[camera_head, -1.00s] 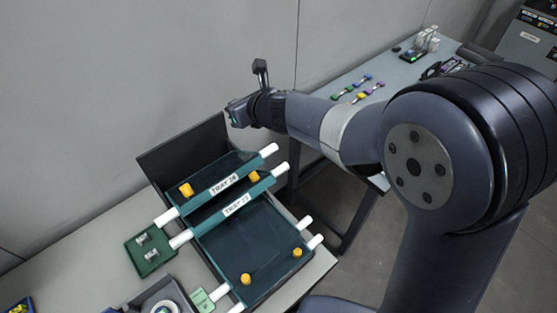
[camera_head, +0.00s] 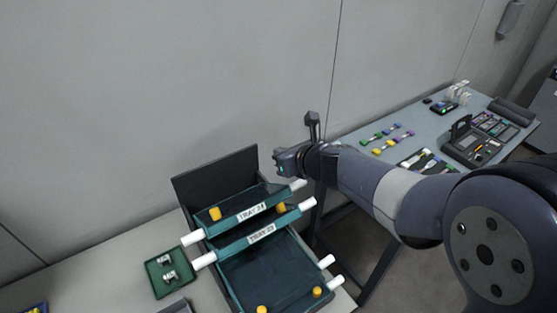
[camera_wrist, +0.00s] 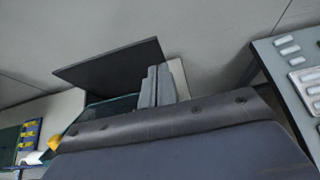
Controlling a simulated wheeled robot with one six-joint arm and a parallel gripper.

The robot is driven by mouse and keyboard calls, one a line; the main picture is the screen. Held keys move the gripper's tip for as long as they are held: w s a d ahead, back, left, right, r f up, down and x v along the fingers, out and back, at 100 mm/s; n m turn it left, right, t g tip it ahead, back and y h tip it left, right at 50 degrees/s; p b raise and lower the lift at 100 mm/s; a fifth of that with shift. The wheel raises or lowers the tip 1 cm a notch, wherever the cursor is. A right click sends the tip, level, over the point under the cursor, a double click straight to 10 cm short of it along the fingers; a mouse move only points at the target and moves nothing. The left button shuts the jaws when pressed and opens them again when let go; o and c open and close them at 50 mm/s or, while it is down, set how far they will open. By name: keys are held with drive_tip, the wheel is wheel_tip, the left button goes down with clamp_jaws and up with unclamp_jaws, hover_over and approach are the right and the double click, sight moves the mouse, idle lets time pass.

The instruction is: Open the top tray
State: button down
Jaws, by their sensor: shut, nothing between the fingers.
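The top tray, labelled TRAY 24 (camera_head: 236,205), is teal with a clear cover, yellow caps (camera_head: 215,214) and white posts (camera_head: 193,238) at its front ends. It lies tilted in front of a black back panel (camera_head: 215,178). A second tray, TRAY 23 (camera_head: 265,270), lies below and in front of it. My gripper (camera_head: 279,163) is just right of the panel's upper right corner, apart from the tray. In the wrist view its fingers (camera_wrist: 155,85) are together and empty, with the panel (camera_wrist: 110,68) and part of a teal tray (camera_wrist: 105,112) behind them.
A green dish with small silver parts (camera_head: 168,272) sits left of the trays. A second table (camera_head: 400,152) at the right holds coloured connectors and a splicer (camera_head: 482,138). A grey wall stands behind. The table left of the trays is mostly clear.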

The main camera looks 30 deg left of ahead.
drive_tip(key=v, duration=0.8)
drive_tip(key=shift+w+d+r, duration=0.15)
drive_tip(key=shift+d+r, duration=0.05)
drive_tip(key=shift+r, duration=0.05)
